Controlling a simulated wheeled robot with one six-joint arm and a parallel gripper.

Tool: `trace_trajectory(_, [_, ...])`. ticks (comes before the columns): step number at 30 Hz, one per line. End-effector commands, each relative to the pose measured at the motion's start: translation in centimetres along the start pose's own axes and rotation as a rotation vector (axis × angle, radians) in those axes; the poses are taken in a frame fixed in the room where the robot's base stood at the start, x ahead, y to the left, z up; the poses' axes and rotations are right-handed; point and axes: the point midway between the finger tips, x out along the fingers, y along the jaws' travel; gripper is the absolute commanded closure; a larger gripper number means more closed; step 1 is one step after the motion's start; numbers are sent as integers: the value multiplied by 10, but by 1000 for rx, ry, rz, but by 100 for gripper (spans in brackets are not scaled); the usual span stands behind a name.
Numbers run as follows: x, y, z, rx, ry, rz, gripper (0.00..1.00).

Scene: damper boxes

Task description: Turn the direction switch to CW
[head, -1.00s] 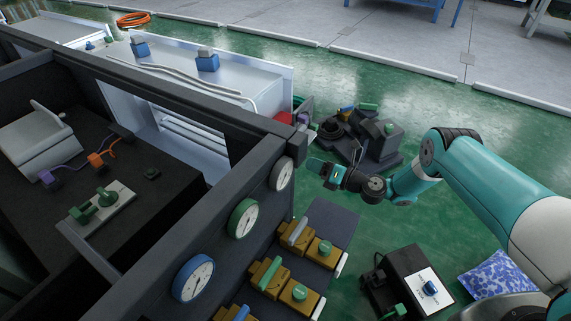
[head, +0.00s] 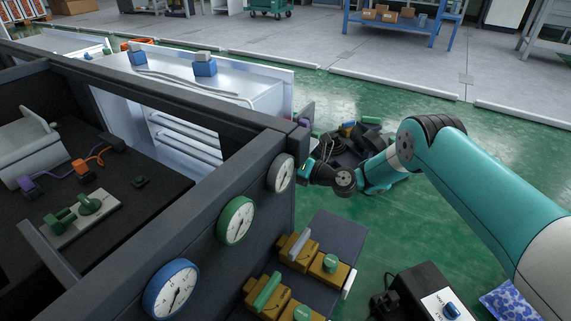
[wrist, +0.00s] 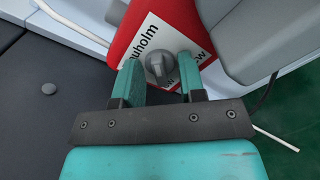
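A red box (wrist: 128,45) with a white label (wrist: 150,38) shows in the wrist view. A grey rotary knob (wrist: 160,66) sits on the label. Part of a word ending in "uholm" and a few partial "W" letters are readable; the rest is covered. My gripper (wrist: 161,70) is open, with its teal fingers at the left and right of the knob; I cannot tell whether they touch it. In the head view my gripper (head: 308,168) is by the corner of the dark frame, and the red box is hidden.
The dark frame (head: 232,165) carries several round gauges (head: 238,220) beside my gripper. Yellow boxes with handles (head: 328,266) and a black box with a blue knob (head: 451,310) are in front.

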Motion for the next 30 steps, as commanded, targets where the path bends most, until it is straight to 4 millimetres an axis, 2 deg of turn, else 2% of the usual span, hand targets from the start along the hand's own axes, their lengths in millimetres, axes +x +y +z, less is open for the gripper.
trace_trajectory(6, [0, 0, 0, 0, 0, -1, 63])
trace_trajectory(7, [0, 0, 0, 0, 0, -1, 68])
trace_trajectory(10, [0, 0, 0, 0, 0, -1, 91])
trace_trajectory(11, [0, 0, 0, 0, 0, -1, 92])
trace_trajectory(20, [0, 0, 0, -27, 1, 0, 92])
trace_trajectory(30, [0, -1, 0, -232, 2, -1, 92])
